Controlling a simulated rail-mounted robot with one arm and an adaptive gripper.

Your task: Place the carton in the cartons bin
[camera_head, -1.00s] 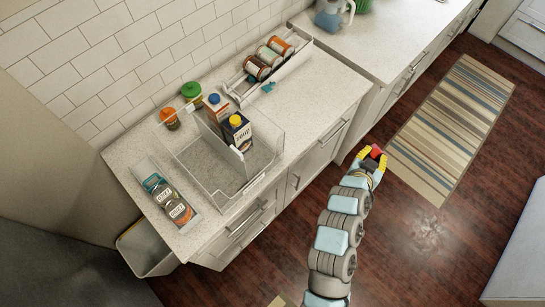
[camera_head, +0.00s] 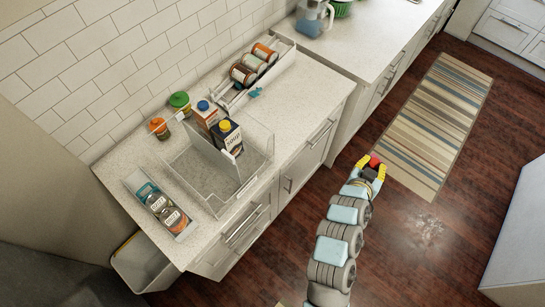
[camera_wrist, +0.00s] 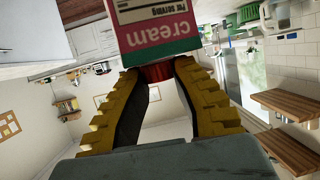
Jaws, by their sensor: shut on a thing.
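My gripper (camera_head: 367,175) is shut on a carton, out over the floor to the right of the counter. In the head view only the carton's red cap (camera_head: 375,161) shows clearly, between the yellow fingers. In the wrist view the carton (camera_wrist: 160,32) hangs at the top, green and red with upside-down "cream" lettering, its red cap between the fingertips (camera_wrist: 157,72). The cartons bin (camera_head: 203,181) is a clear-walled bin on the counter. A dark soup carton (camera_head: 229,138) and an orange-and-white carton with a blue cap (camera_head: 205,115) stand at its back; its front part is empty.
A tray of jars (camera_head: 180,233) lies left of the bin. A rack of cans (camera_head: 243,75) is behind it. An orange-lidded jar (camera_head: 158,127) and a green-lidded jar (camera_head: 180,102) stand by the wall. A grey waste bin (camera_head: 140,262) stands beside the counter. The counter right of the bin is clear.

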